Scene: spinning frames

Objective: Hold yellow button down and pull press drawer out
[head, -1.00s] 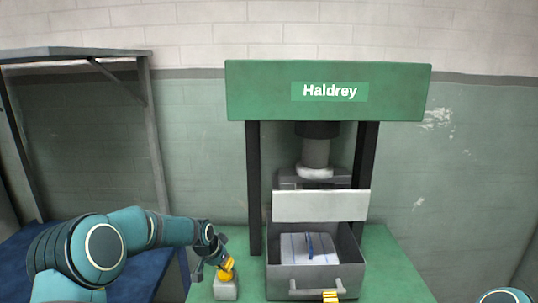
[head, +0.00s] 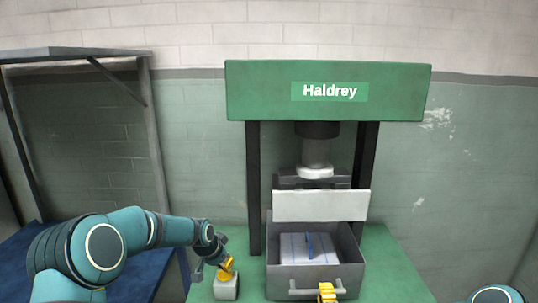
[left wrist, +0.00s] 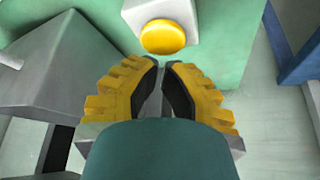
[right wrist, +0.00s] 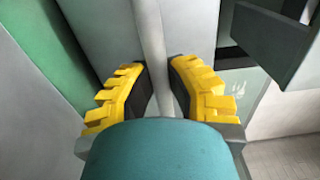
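The yellow button (head: 225,277) sits on a grey box at the front left of the green table. My left gripper (head: 228,264) is over it with fingertips almost together. In the left wrist view the button (left wrist: 163,37) lies just beyond the fingertips (left wrist: 161,63); I cannot tell whether it is pressed down. The grey press drawer (head: 317,277) stands out below the press, with a pale block and a blue strip inside. My right gripper (head: 326,291) is at the drawer's bar handle (head: 303,291). In the right wrist view the handle (right wrist: 152,35) runs between the parted fingers (right wrist: 159,64).
The green Haldrey press (head: 270,92) rises behind the drawer, with its ram (head: 315,155) raised and a pale plate (head: 320,206) above the drawer's back. A metal frame (head: 155,140) stands at the left over a blue surface (head: 140,277). The table right of the drawer is clear.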

